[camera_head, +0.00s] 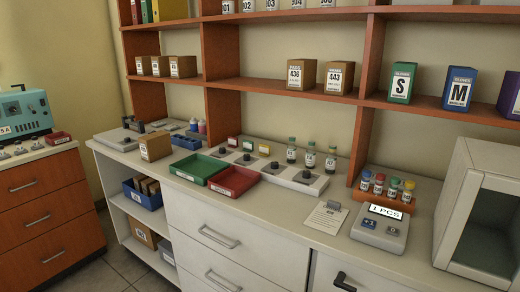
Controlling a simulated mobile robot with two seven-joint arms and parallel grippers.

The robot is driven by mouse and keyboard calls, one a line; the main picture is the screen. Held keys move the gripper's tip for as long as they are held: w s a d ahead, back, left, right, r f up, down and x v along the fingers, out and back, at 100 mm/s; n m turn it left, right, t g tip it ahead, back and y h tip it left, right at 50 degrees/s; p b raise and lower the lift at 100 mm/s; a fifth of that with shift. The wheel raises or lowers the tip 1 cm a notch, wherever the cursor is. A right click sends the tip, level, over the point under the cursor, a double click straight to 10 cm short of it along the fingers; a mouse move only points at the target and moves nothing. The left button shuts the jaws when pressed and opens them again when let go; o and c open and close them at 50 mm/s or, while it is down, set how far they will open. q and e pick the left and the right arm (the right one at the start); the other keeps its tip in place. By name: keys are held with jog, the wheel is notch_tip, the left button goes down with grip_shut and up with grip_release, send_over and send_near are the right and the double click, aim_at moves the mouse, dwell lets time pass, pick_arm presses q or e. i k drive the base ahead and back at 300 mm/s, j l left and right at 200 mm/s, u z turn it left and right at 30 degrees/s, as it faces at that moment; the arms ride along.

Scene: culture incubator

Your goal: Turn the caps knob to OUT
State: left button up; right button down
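A row of dark knobs stands on pale grey panels on the bench. One knob (306,174) is on the right-hand panel (309,186), in front of several green-capped vials (310,156). Other knobs (275,166) and (247,157) sit further left behind the trays, with small labelled blocks (248,145) behind them. The knob markings are too small to read, so I cannot tell which is the caps knob or where it points. Neither of my grippers is in view.
A green tray (183,171) and a red tray (245,186) lie before the knobs. To the right are a clipboard (325,218), an orange rack (384,199) of colour-capped jars, a counter reading "1 PCS" (391,241) and a white cabinet (461,195). Shelves (290,90) stand behind.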

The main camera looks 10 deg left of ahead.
aim_at(246, 157)
jog(key=i+j+z, duration=0.2)
jog(key=j, duration=0.15)
jog(key=i+j+z, duration=0.25)
jog(key=j+z, duration=0.25)
jog(key=j, duration=0.3)
jog(key=k+j+z, duration=0.2)
jog(key=j, duration=0.35)
jog(key=j+z, duration=0.25)
jog(key=j, duration=0.3)
